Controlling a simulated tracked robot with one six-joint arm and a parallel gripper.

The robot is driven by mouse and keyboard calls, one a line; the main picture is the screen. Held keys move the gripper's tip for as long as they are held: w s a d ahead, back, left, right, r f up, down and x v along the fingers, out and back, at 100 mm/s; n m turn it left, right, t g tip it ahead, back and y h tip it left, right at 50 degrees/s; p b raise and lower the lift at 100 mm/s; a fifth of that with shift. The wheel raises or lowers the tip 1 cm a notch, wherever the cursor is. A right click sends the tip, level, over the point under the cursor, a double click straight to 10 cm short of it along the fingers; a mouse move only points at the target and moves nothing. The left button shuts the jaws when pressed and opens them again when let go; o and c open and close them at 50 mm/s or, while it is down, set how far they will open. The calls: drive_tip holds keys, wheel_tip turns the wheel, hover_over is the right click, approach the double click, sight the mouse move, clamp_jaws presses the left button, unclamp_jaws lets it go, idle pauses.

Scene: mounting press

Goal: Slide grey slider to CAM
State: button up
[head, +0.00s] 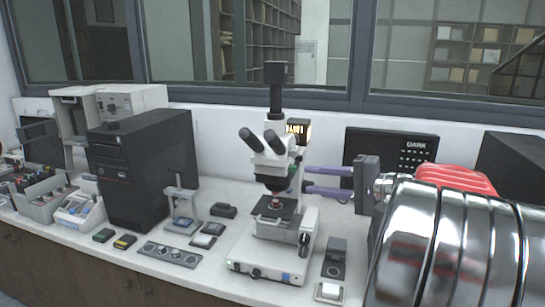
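A white microscope (268,160) stands on the bench at centre, with two black eyepieces and a black camera (276,73) on top. The grey slider cannot be made out at this size, and no CAM lettering is readable. My gripper (307,179) reaches in from the right, just right of the microscope's body. Its two purple fingers point left, one above the other, with a clear gap between them. It is open, with nothing seen between the fingers. I cannot tell whether the fingertips touch the microscope.
A black computer tower (145,165) stands to the left. A glowing lamp housing (299,130) is behind the microscope. A black panel marked DARK (392,147) stands behind my gripper. Small boxes and a control strip (170,254) lie on the bench. My arm fills the lower right.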

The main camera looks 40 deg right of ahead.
sight(293, 153)
drive_tip(key=s+d+r+m+t+h, duration=0.1)
drive_tip(key=s+d+r+t, duration=0.1)
drive_tip(key=d, duration=0.5)
drive_tip(key=shift+s+d, duration=0.15)
drive_tip(key=shift+s, duration=0.25)
drive_tip(key=shift+r, duration=0.1)
drive_tip(key=x, duration=1.4)
drive_tip(key=shift+r, duration=0.15)
drive_tip(key=shift+d, duration=0.1)
drive_tip(key=shift+c, duration=0.5)
clamp_jaws()
